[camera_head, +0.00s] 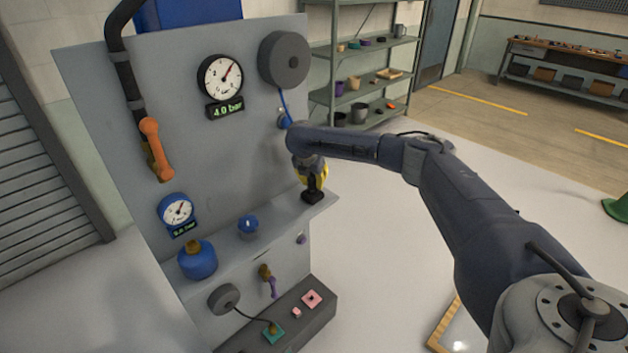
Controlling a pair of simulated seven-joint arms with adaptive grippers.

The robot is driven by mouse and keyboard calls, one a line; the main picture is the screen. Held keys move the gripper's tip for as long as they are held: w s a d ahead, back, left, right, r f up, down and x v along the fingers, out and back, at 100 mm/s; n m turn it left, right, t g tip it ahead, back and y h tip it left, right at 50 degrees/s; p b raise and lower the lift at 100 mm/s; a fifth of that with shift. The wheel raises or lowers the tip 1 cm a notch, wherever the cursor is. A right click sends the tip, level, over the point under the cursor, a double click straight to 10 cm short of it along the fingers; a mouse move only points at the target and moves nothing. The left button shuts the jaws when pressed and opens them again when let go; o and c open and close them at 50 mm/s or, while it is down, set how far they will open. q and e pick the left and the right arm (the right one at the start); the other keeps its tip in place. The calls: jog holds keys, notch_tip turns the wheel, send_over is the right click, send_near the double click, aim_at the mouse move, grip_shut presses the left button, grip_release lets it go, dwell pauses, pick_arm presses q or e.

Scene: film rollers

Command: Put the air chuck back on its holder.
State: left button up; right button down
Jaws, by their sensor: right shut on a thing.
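My right gripper (313,188) hangs fingers-down in front of the right edge of the grey panel, just above the end of its ledge. It is shut on the air chuck, which is mostly hidden by the fingers and wrist. A blue hose (284,98) runs down from the dark hose reel (284,60) to a blue fitting (285,121) just left of my wrist. I cannot tell for certain which part is the holder; a small pale peg shows beside the blue fitting. My left gripper is not in view.
The grey panel (200,155) bears gauges, an orange handle (151,138) and a dark pipe. Lower down are small pink and green parts.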

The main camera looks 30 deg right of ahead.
jog(key=shift+f, duration=0.2)
jog(key=c, duration=1.1)
grip_release()
